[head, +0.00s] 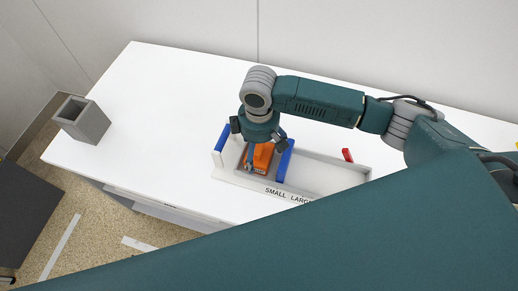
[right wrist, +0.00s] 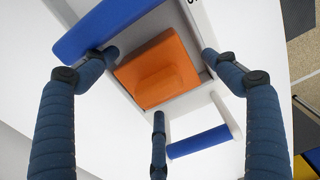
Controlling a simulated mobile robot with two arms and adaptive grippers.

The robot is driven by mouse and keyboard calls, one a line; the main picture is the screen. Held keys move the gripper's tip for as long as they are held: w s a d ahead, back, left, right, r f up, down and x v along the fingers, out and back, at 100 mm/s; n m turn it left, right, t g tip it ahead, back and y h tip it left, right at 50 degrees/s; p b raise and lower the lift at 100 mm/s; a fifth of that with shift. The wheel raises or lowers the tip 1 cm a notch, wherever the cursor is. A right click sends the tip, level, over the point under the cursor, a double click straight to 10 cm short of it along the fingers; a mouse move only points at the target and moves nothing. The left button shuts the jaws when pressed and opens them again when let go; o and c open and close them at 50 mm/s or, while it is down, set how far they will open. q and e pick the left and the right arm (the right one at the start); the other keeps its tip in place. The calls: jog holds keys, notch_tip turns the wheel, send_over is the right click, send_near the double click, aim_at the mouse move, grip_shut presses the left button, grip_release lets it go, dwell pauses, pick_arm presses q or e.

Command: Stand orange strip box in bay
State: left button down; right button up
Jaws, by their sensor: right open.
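The orange strip box (head: 263,157) is in the bay labelled SMALL of the grey tray (head: 318,177), between two blue pieces. My right gripper (head: 264,152) is right above it and partly hides it. In the right wrist view the orange box (right wrist: 157,70) lies between the spread fingers of my right gripper (right wrist: 160,76), with a raised block on its face. The fingers are open; I cannot tell whether any fingertip touches the box. Whether the box stands fully on the bay floor is unclear. My left gripper is not in view.
A blue divider (head: 285,164) stands right of the box, and a blue-and-white piece (head: 221,143) stands at its left. The LARGE bay (head: 325,176) looks empty. A grey hollow block (head: 82,121) stands at the table's left end; the table between is clear.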

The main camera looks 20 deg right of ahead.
notch_tip(320, 180, up, 11)
jog(key=shift+r+b, duration=0.1)
jog(key=shift+b, duration=0.9)
jog(key=shift+r, duration=0.55)
